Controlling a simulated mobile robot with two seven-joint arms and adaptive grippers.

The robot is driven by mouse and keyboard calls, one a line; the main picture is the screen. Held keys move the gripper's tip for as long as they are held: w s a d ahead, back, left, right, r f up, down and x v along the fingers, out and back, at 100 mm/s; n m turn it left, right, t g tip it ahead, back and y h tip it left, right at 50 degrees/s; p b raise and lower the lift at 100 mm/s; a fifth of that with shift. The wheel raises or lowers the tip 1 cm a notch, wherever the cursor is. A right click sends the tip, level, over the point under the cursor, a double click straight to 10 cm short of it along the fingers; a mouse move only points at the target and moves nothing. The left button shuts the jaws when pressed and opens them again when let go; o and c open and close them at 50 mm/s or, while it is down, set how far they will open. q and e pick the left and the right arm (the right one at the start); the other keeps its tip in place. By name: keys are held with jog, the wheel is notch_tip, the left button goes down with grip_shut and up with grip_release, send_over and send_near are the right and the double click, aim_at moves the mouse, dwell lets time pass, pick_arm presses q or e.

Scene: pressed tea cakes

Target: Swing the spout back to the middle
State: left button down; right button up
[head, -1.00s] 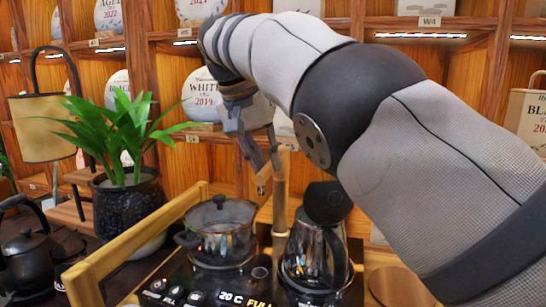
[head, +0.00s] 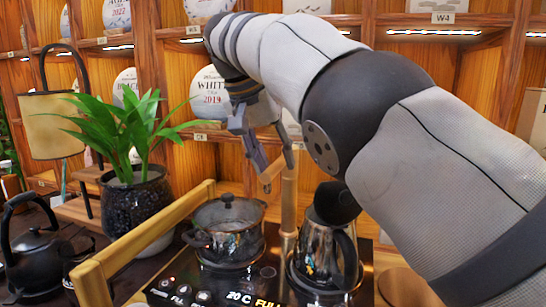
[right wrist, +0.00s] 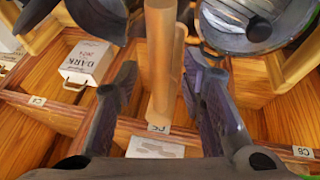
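The bamboo spout (head: 271,172) is a short light piece near the top of an upright bamboo post (head: 289,195), between a glass pot (head: 228,240) and a glass kettle (head: 322,260). My right gripper (head: 275,160) reaches down over it from behind, fingers apart. In the right wrist view, my right gripper (right wrist: 160,100) is open, with light wooden pieces, the nearer one like the spout (right wrist: 160,45), between its fingers. A gap shows beside each finger, and I cannot tell contact for certain. My left gripper is not in view.
A wooden handrail (head: 150,240) runs along the left of the dark stove panel (head: 190,285). A potted plant (head: 135,195) and a black kettle (head: 35,260) stand further left. Shelves with tea cakes fill the back. My right arm covers much of the right side.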

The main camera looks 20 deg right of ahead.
jog(key=shift+a+r, duration=0.25)
jog(key=shift+r, duration=0.3)
jog(key=s+a, duration=0.5)
jog(key=a, duration=0.5)
jog(key=shift+s+a, duration=0.3)
jog(key=shift+a, duration=0.05)
